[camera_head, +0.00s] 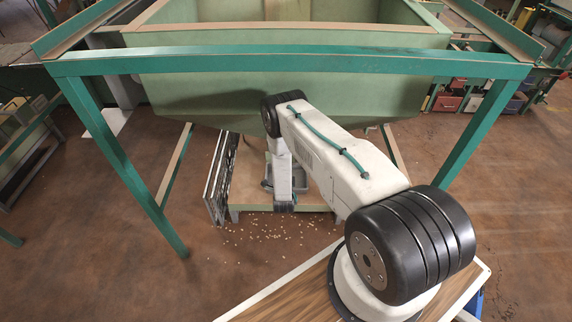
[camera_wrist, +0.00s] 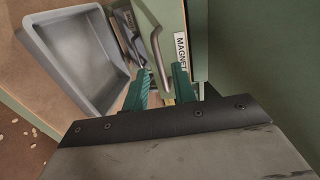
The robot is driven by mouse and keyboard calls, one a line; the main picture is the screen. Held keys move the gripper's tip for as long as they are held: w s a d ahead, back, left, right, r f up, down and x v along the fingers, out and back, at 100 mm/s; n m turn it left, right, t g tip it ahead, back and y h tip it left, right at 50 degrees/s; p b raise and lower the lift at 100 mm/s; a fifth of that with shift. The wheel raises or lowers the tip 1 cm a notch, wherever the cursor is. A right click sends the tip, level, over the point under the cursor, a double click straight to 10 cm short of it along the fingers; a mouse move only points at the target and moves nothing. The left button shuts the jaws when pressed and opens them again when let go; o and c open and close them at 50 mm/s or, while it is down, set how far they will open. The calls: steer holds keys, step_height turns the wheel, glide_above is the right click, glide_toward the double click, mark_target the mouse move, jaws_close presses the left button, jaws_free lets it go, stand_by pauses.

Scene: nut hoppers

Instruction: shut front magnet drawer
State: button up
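A green panel with a white MAGNET label (camera_wrist: 181,52) stands in the upper middle of the wrist view. A curved metal handle (camera_wrist: 157,52) is on it, left of the label. My gripper (camera_wrist: 153,78) has two teal fingers, spread apart, one on each side of the handle's lower end in the picture. I cannot tell whether they touch it. Nothing is clearly held. In the head view my arm hides the drawer front, and how far the drawer stands out cannot be told.
A grey tray (camera_wrist: 38,62) lies left of the fingers; a grey bin also shows in the head view. The green hopper (camera_head: 200,90) and teal frame (camera_head: 290,62) stand around my arm. A dark upright panel (camera_head: 219,182) is at left. Nuts are scattered on the floor.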

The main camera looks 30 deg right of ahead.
steer(key=x, duration=0.5)
